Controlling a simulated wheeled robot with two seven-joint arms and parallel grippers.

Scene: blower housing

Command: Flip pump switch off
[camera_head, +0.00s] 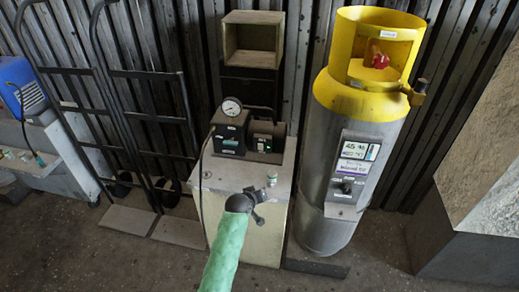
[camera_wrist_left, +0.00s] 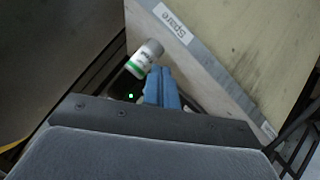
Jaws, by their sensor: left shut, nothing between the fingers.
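The pump (camera_head: 248,135) is a dark unit with a round white gauge (camera_head: 231,107) and green labels, on top of a pale cabinet (camera_head: 225,180). I cannot make out its switch or the switch's position. My left gripper (camera_head: 258,196), on a green arm, is over the cabinet's front part, in front of the pump and apart from it. In the left wrist view its blue fingers (camera_wrist_left: 164,72) are together and empty. A small white and green bottle (camera_wrist_left: 145,58) shows just beside the fingertips there. A green light (camera_wrist_left: 131,96) glows on a dark surface nearby. My right gripper is out of view.
A grey cylinder with a yellow top (camera_head: 368,100) and a control panel stands right of the cabinet. Hand trucks (camera_head: 150,120) stand to the left. A surface labelled "Spare" (camera_wrist_left: 172,22) is close in the wrist view. An open box (camera_head: 251,40) is behind the pump.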

